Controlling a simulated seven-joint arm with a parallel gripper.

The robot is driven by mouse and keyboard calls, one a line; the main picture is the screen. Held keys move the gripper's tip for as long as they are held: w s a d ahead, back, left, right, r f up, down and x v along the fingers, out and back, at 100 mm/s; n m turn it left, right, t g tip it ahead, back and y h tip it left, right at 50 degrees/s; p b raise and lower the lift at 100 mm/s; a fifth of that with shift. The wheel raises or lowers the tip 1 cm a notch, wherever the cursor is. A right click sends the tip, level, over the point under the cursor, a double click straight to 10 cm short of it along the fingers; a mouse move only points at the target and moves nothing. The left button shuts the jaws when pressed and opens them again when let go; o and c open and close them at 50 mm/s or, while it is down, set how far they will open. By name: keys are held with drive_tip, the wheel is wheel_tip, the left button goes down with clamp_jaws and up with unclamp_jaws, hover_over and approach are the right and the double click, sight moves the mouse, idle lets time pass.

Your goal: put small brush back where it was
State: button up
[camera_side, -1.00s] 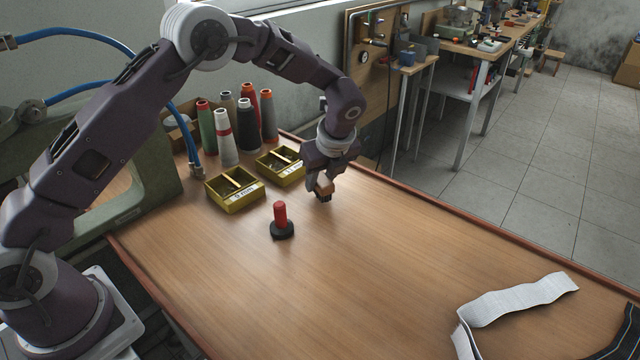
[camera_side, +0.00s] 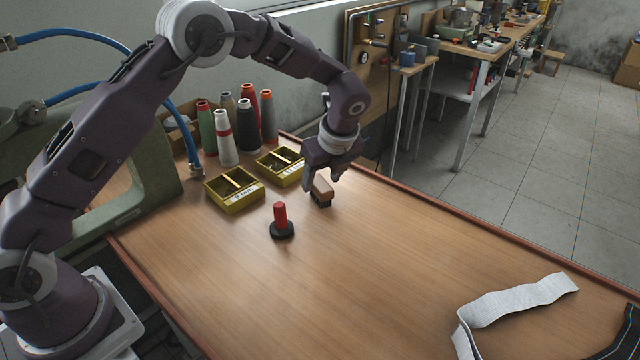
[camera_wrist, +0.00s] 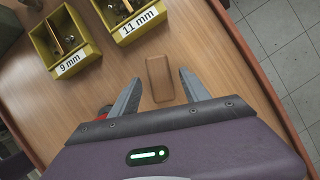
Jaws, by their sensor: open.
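The small brush (camera_side: 321,191) has a tan wooden back and dark bristles. It stands bristles down on the wooden table, to the right of the two yellow boxes. In the wrist view its wooden back (camera_wrist: 159,79) lies between my two fingers, with a gap on each side. My gripper (camera_side: 321,181) is open just above and around the brush. It also shows in the wrist view (camera_wrist: 157,88), with the fingers spread.
A yellow box marked 9 mm (camera_wrist: 78,62) and one marked 11 mm (camera_wrist: 141,23) hold small parts. A red-handled tool with a black base (camera_side: 281,222) stands in front. Thread cones (camera_side: 226,140) stand behind. White fabric (camera_side: 520,298) lies at the right. The table's middle (camera_side: 400,260) is clear.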

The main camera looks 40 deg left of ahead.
drive_tip(key=s+d+r+n, duration=0.1)
drive_tip(key=s+r+n, duration=0.15)
drive_tip(key=r, duration=0.55)
drive_tip(key=s+r+n, duration=0.1)
drive_tip(key=s+r, duration=0.3)
drive_tip(key=r, duration=0.4)
drive_tip(key=s+a+r+n+t+h, duration=0.2)
drive_tip(key=s+r+n, duration=0.45)
drive_tip(key=s, duration=0.45)
drive_tip(key=s+f+n+t+h, duration=0.1)
drive_tip(key=s+n, duration=0.5)
drive_tip(key=s, duration=0.3)
drive_tip(key=s+f+n+t+h, duration=0.1)
drive_tip(key=s+f+n, duration=0.1)
drive_tip(key=s+n, duration=0.4)
drive_tip(key=s, duration=0.3)
drive_tip(key=shift+d+f, duration=0.25)
drive_tip(key=shift+f, duration=0.05)
